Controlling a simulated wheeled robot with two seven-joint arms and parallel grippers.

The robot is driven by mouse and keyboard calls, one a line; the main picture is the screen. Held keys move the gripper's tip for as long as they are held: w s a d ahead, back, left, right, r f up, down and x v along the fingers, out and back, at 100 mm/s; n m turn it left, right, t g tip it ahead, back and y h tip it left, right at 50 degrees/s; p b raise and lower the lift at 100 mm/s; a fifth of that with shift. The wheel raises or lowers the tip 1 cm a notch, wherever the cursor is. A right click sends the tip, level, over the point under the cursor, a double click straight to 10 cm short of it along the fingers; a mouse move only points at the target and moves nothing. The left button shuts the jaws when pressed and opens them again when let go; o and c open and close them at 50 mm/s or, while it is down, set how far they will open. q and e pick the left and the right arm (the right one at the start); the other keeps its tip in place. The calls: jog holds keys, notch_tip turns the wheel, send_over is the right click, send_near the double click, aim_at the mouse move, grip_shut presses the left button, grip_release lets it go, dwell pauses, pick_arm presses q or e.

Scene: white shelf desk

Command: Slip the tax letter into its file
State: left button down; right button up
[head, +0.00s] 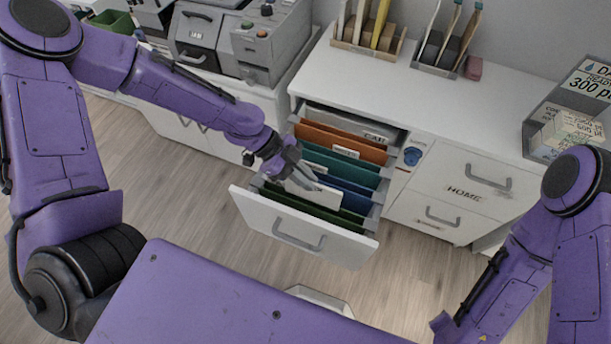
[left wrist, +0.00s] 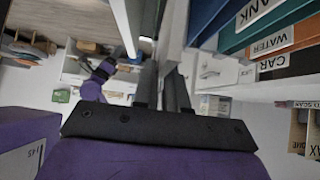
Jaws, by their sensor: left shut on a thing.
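My left gripper (head: 288,158) is shut on a white letter (head: 322,194) over the open file drawer (head: 290,236). In the head view the letter is tilted among the files, in front of the blue file (head: 352,194) and behind the dark green file (head: 320,212) at the drawer front. I cannot tell how deep it sits. The tax file's label cannot be read, so I cannot tell which file it is. In the left wrist view the fingers (left wrist: 164,85) show close together, with the letter hardly distinguishable between them. My right gripper is outside the head view.
Files marked BANK (left wrist: 262,12), WATER (left wrist: 272,45) and CAR (left wrist: 275,65) hang in the drawer's back part. A drawer marked HOME (head: 465,180) is closed at right. Sorting racks (head: 366,46) and a box (head: 570,130) stand on the white desktop (head: 450,105).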

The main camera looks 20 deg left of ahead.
aim_at(312, 199)
pick_arm(q)
jog(key=shift+f+b, duration=3.65)
jog(key=shift+f, duration=0.55)
jog(key=c, duration=1.1)
grip_release()
jog(key=p+v, duration=0.1)
jog(key=v, duration=0.9)
jog(key=shift+a+r+p, duration=0.2)
jog(key=shift+p, duration=0.15)
